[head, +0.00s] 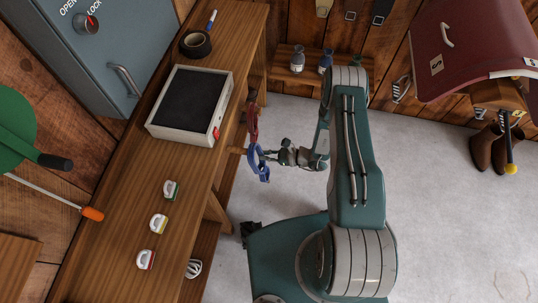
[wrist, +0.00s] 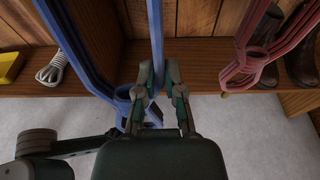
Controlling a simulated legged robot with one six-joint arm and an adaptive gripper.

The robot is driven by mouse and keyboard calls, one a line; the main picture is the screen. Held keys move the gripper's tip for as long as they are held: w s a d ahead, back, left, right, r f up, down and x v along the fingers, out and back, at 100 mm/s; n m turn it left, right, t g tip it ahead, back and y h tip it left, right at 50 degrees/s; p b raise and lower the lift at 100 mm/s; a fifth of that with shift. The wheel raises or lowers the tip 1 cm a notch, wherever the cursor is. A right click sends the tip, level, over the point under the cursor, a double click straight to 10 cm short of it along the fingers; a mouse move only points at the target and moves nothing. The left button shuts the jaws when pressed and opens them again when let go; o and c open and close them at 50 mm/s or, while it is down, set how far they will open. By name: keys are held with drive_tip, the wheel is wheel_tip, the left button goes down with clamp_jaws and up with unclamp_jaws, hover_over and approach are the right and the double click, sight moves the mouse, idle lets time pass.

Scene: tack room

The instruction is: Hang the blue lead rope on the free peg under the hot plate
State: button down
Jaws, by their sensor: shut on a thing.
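The blue lead rope (head: 258,165) hangs in loops beside the bench's edge. My gripper (head: 268,157) is shut on it. In the wrist view the fingers (wrist: 160,92) close around one upright blue strand (wrist: 157,40), and another blue loop (wrist: 75,45) spreads to the left. The hot plate (head: 190,103), a white box with a black top, sits on the bench above. A short light wooden peg (head: 237,150) shows at the bench's edge next to the blue rope. I cannot tell whether the rope touches it.
A red rope (head: 253,120) hangs close by; it is right of my fingers in the wrist view (wrist: 255,60). The wooden bench (head: 115,205) carries several small handled items and a black tape roll (head: 195,44). A low shelf (head: 280,76) holds bottles. The grey floor (head: 440,220) is largely clear.

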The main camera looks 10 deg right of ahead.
drive_tip(key=shift+x, duration=2.1)
drive_tip(key=shift+f, duration=0.2)
